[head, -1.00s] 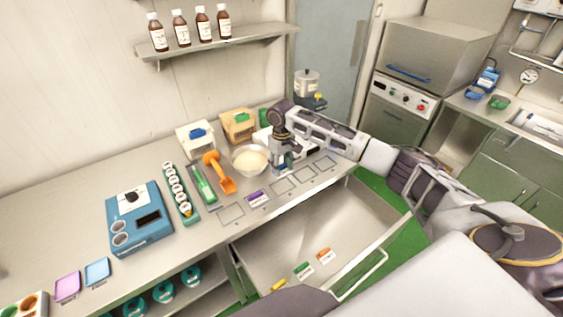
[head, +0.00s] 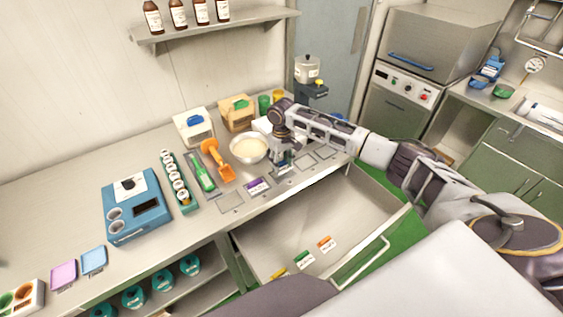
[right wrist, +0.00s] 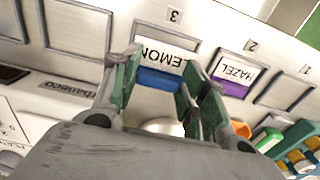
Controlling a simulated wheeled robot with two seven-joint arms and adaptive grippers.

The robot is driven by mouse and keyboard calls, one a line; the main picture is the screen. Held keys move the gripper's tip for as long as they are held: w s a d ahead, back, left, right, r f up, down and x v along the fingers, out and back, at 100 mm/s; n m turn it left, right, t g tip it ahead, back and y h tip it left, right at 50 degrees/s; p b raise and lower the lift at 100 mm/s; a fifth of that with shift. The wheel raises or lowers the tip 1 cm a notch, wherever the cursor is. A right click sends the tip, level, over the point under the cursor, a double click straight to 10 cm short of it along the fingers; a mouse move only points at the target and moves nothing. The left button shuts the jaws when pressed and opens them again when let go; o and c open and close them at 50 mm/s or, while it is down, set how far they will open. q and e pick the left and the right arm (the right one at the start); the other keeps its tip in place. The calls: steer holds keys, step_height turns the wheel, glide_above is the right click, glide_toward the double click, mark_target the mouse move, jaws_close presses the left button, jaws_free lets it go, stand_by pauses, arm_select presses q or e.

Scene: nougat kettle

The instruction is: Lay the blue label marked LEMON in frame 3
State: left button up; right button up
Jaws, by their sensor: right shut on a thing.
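My right gripper (head: 282,169) is low over the counter's row of outlined frames. In the right wrist view its fingers (right wrist: 163,72) are shut on the blue label (right wrist: 158,77), a white card reading LEMON with a blue band. The label is at frame 3 (right wrist: 168,32), just below its numeral in that view, and hides most of the frame. I cannot tell whether it touches the counter. A purple label marked HAZEL (right wrist: 232,75) lies in frame 2, also seen in the head view (head: 257,185). My left gripper is not in view.
Frame 1 (head: 230,201) is empty, as are the frames right of the gripper (head: 304,164). An open drawer (head: 340,210) below holds green, orange and yellow labels.

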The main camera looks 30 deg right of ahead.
mark_target(281, 167)
steer(key=shift+f, duration=1.25)
steer(key=shift+p, duration=1.1)
stand_by(1.4)
steer(key=shift+f+p, duration=0.15)
steer(key=shift+p, duration=0.3)
stand_by(0.8)
steer(key=shift+f, duration=0.25)
stand_by(0.8)
steer(key=o, duration=0.8)
steer(key=shift+o, duration=0.7)
